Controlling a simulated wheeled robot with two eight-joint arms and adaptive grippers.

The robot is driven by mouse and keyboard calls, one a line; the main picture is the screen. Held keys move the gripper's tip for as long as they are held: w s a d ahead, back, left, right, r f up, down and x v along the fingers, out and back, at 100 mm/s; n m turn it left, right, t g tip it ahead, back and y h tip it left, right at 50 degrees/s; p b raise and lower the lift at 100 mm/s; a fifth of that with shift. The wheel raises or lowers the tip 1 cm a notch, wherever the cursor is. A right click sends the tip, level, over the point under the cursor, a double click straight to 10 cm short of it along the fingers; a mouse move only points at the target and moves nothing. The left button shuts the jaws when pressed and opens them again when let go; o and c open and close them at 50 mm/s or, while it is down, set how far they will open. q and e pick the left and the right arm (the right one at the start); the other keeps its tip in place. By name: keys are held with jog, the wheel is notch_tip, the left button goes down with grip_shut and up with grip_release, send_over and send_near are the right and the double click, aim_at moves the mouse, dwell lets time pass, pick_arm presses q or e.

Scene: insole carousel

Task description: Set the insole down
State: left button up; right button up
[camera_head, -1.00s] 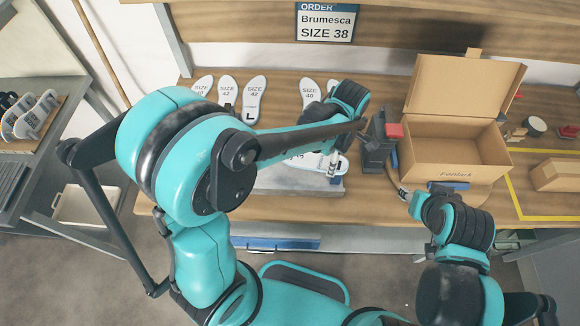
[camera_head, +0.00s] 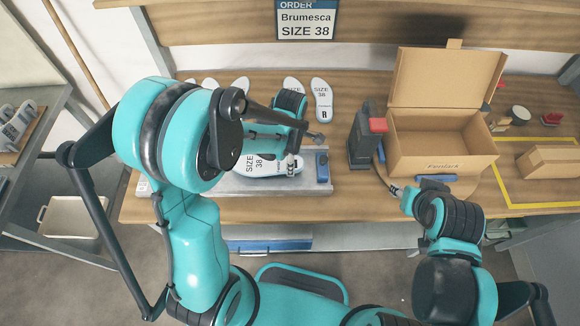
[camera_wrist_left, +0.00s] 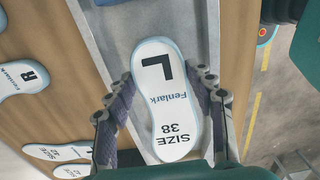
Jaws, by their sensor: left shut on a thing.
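A white insole (camera_head: 262,165) reads "SIZE 38". In the left wrist view the insole (camera_wrist_left: 165,100) also shows a large "L" and "Fenlark". My left gripper (camera_head: 293,165) is shut on it, with a finger along each long edge in the left wrist view (camera_wrist_left: 165,95). The insole lies flat over the grey metal tray (camera_head: 215,186); I cannot tell whether it touches the tray. The gripper and arm hide part of it in the head view. My right gripper (camera_head: 398,191) is at the bench's front edge, before the box; its fingers are too small to read.
An open cardboard box (camera_head: 440,150) stands right of a dark device with a red top (camera_head: 364,135). Several insoles lie along the back, including one marked R (camera_head: 321,100). A sign (camera_head: 306,20) reads "Brumesca SIZE 38". A yellow-taped area (camera_head: 510,190) is at right.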

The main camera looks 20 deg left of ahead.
pick_arm(q)
notch_tip(320, 180, down, 4)
jog(key=shift+r+b, duration=0.2)
jog(key=shift+b, duration=0.4)
jog(key=shift+f, duration=0.2)
jog(key=shift+f, duration=0.15)
jog(key=o, duration=1.1)
